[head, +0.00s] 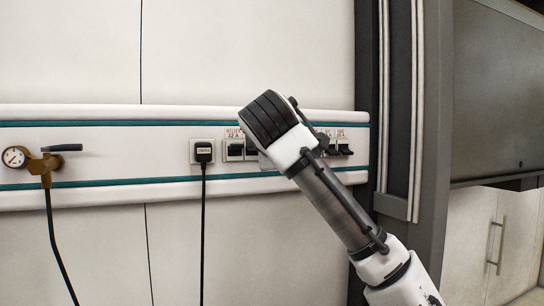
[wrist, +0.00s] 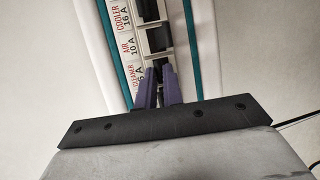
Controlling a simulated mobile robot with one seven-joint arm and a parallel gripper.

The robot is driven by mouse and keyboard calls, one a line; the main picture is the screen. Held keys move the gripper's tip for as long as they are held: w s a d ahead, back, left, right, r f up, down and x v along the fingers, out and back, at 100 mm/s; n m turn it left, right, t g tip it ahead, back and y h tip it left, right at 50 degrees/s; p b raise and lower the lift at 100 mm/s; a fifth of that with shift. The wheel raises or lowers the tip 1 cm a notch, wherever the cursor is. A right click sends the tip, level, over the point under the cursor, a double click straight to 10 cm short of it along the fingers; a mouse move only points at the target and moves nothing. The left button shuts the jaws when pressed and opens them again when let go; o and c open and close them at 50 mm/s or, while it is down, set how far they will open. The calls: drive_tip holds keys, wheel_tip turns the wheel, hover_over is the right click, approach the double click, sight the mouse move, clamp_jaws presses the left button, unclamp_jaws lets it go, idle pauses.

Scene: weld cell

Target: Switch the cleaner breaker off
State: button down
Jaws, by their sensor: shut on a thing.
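In the wrist view, the cleaner breaker (wrist: 158,63) is in a row of breakers, beside a label reading CLEANER 6 A (wrist: 137,84). My gripper (wrist: 159,72) has its two purple fingers closed around the cleaner breaker's lever. The fingers hide most of the lever, so I cannot tell its position. In the head view my arm's wrist covers this part of the panel, and both the fingers and the cleaner breaker are hidden.
The air breaker (wrist: 155,40) and cooler breaker (wrist: 148,10) are close beside my fingers. In the head view, the welder breaker (head: 234,150), a socket with a black plug (head: 203,151) and a brass valve with gauge (head: 43,162) are left. A dark post (head: 430,110) stands right.

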wheel_tip(320, 180, down, 3)
drive_tip(key=m+t+b, duration=0.1)
drive_tip(key=t+b, duration=0.2)
drive_tip(key=b, duration=0.2)
drive_tip(key=m+t+b, duration=0.2)
drive_tip(key=t+b, duration=0.1)
drive_tip(key=b, duration=0.2)
drive_tip(key=shift+w+f+t+h, duration=0.1)
drive_tip(key=shift+f+t+h, duration=0.1)
drive_tip(key=shift+t+h, duration=0.1)
drive_tip(key=c, duration=1.5)
unclamp_jaws()
drive_tip(key=shift+a, duration=0.1)
drive_tip(key=shift+c, duration=0.2)
